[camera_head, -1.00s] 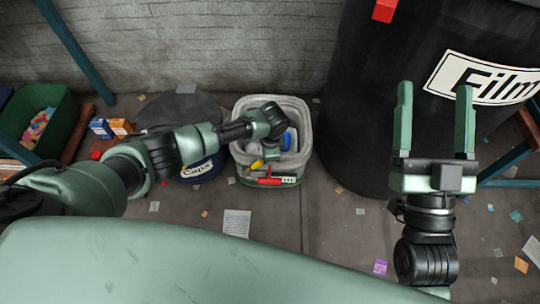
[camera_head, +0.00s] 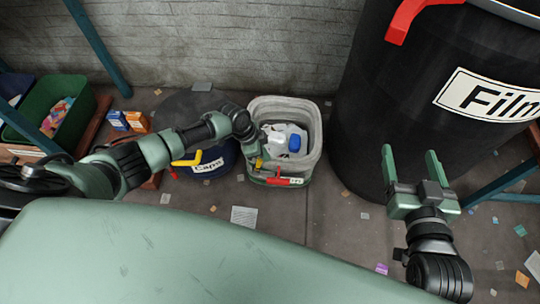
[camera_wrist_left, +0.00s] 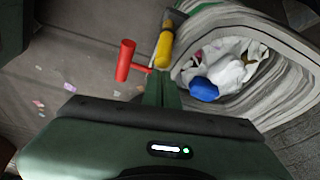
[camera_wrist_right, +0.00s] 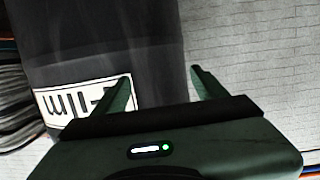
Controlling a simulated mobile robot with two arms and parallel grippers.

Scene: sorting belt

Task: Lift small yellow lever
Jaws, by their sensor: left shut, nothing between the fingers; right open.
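The small yellow lever (camera_head: 259,163) is on the front left of the grey bin (camera_head: 312,118). It shows larger in the left wrist view (camera_wrist_left: 164,48), beside the bin's rim and next to a red lever (camera_wrist_left: 125,60). My left gripper (camera_head: 254,152) is shut and empty, at the bin's left side just by the yellow lever. In the left wrist view its closed fingers (camera_wrist_left: 161,78) are just below the lever; I cannot tell whether they touch it. My right gripper (camera_head: 410,152) is open and empty, in front of the black Film barrel (camera_head: 420,100).
The bin holds white crumpled stuff and a blue piece (camera_head: 294,143). The Caps bin (camera_head: 215,163), with a larger yellow handle (camera_head: 188,159), stands to its left. A green crate (camera_head: 75,125) is at far left. Scraps litter the floor.

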